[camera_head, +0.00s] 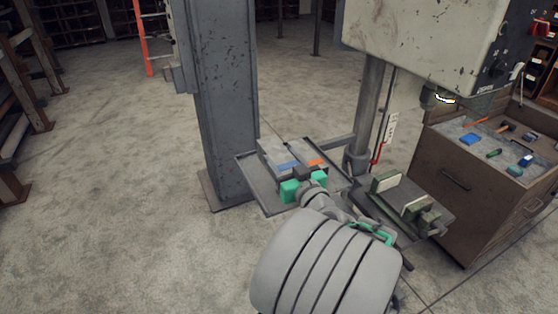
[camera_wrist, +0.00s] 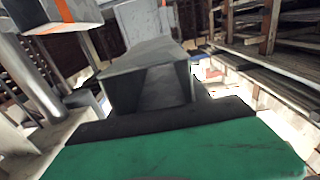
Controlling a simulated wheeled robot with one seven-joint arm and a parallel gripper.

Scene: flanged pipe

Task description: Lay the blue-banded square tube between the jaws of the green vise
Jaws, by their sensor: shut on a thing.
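The blue-banded square tube (camera_head: 275,153) lies over the grey tray in the head view, its blue band near my gripper. My gripper (camera_head: 304,184), with green fingers, is shut on the tube's near end. In the wrist view a grey hollow square tube (camera_wrist: 150,75) sits just past the green finger; its blue band does not show there. I cannot tell whether the tube touches the tray. The green vise (camera_head: 409,204) stands to the right of my gripper, with a gap between its pale-faced jaws.
An orange-banded tube (camera_head: 303,148) lies beside the blue-banded one and shows in the wrist view (camera_wrist: 55,14). The tray (camera_head: 272,205) stands by a grey column (camera_head: 227,100). A drill press head (camera_head: 430,35) overhangs the vise. A wooden cabinet (camera_head: 470,190) with tools stands at right.

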